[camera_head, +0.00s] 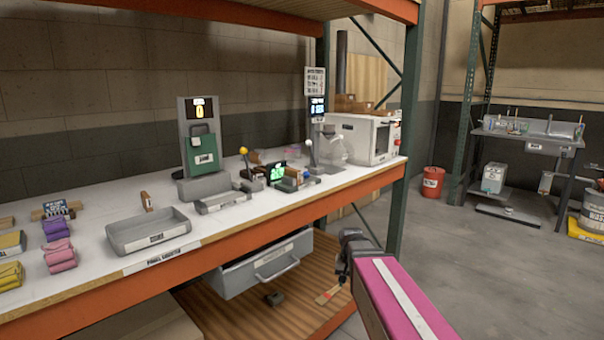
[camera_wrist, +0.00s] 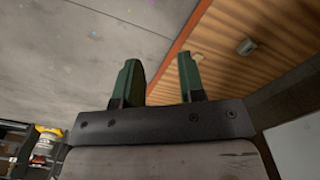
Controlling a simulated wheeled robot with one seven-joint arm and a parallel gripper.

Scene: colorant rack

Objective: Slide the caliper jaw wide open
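A small device with a lit green display (camera_head: 277,173) stands on the white bench top, beside a grey and black base. It may be the caliper, but it is too small to tell its jaw or how far that is open. My gripper (camera_wrist: 160,72) shows in the wrist view with its two green fingers apart and nothing between them. It is away from the bench-top device, over the floor by the bench's front edge. In the head view my pink arm is at the lower right and the fingers cannot be made out.
A grey tray (camera_head: 150,228) and a lever device (camera_head: 222,200) are on the bench. A white machine (camera_head: 362,138) stands at its far end. An orange beam (camera_head: 225,250) edges the bench. A grey drawer (camera_head: 265,265) hangs below it. Open floor (camera_head: 470,270) lies to the right.

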